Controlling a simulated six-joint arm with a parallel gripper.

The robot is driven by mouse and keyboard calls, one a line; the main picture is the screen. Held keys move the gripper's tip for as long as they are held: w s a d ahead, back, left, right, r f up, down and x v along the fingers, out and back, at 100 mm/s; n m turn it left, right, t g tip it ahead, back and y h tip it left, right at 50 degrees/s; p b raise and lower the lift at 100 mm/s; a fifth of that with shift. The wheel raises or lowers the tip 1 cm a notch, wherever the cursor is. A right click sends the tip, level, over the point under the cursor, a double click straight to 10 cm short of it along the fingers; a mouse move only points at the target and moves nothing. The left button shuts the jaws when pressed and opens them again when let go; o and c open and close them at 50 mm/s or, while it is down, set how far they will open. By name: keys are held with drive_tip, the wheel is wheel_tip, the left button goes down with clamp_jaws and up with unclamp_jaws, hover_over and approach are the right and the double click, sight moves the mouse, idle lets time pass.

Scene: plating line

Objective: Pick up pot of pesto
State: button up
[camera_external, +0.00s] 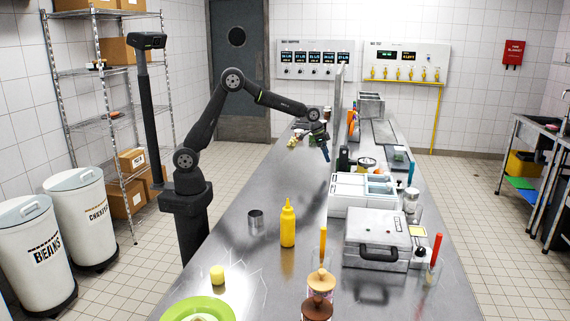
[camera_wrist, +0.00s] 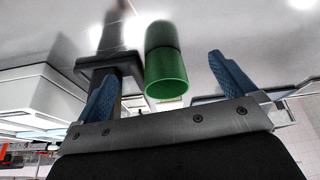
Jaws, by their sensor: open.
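A green cylindrical pot (camera_wrist: 166,72), which looks like the pot of pesto, shows in the wrist view beyond and between my blue fingertips. Its upper part in the picture is darker; I cannot tell whether that is a side or a reflection. My gripper (camera_wrist: 167,90) is open, with a finger on either side of the pot in the picture and no visible contact. In the external view my gripper (camera_external: 323,146) hangs above the far part of the steel counter (camera_external: 225,245), tilted downward. I cannot clearly make out the green pot there.
A white compartment unit (camera_external: 350,205) and a grey press (camera_external: 376,238) stand right of my gripper. In the wrist view a dark post (camera_wrist: 108,65) is near the left finger.

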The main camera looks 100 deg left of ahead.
idle(0.4)
drive_tip(key=c, duration=0.4)
drive_tip(key=s+a+r+n+y, duration=0.1)
drive_tip(key=a+r+n, duration=0.15)
drive_tip(key=a, duration=0.75)
drive_tip(key=s+a+r+n+y, duration=0.1)
drive_tip(key=s+a+n, duration=0.15)
drive_tip(key=a, duration=0.75)
drive_tip(key=shift+c, duration=0.2)
drive_tip(key=s+a+r+n+g+y, duration=0.15)
drive_tip(key=s+a, duration=0.25)
drive_tip(key=a, duration=0.4)
drive_tip(key=s+a+r+n+y, duration=0.1)
drive_tip(key=s+a+r+n, duration=0.2)
drive_tip(key=a, duration=0.4)
drive_tip(key=s+a+n+g+y, duration=0.15)
drive_tip(key=s+a, duration=0.25)
drive_tip(key=a, duration=0.4)
drive_tip(key=shift+n+t+h, duration=0.4)
drive_tip(key=shift+n, duration=0.1)
drive_tip(key=x, duration=1)
drive_tip(key=shift+s+f, duration=0.1)
drive_tip(key=shift+f, duration=0.25)
drive_tip(key=shift+s+x, duration=0.2)
drive_tip(key=shift+x, duration=0.8)
drive_tip(key=shift+s+x, duration=0.15)
drive_tip(key=shift+x, duration=0.8)
drive_tip(key=shift+s+x, duration=0.2)
drive_tip(key=shift+x, duration=0.8)
